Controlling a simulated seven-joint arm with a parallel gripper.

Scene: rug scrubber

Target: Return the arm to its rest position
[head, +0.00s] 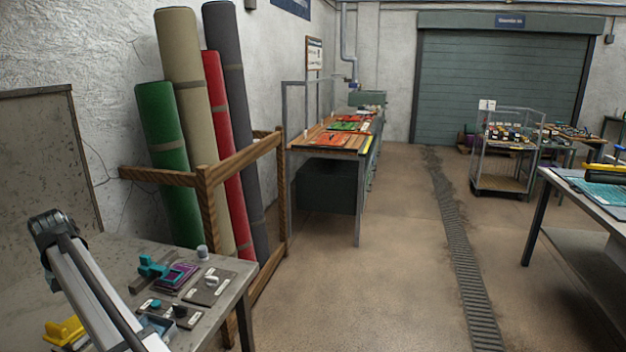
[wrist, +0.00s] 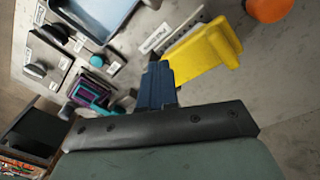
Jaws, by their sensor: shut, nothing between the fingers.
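My gripper (wrist: 157,72) shows in the wrist view with its dark blue fingers together and nothing between them. It is over the grey workbench, just left of a yellow block-like piece (wrist: 200,52); I cannot tell whether they touch. In the head view, my arm rises at the lower left over the workbench (head: 222,318), and the gripper itself is out of sight there. The yellow piece also shows in the head view (head: 64,331), partly cut by the arm.
The bench holds a blue-grey tray (wrist: 98,22), a teal tool (head: 152,267), a purple stack (head: 177,277), dark knobs on plates and an orange round thing (wrist: 268,9). Rolled rugs (head: 188,90) stand in a wooden rack (head: 206,210) behind. Open floor lies to the right.

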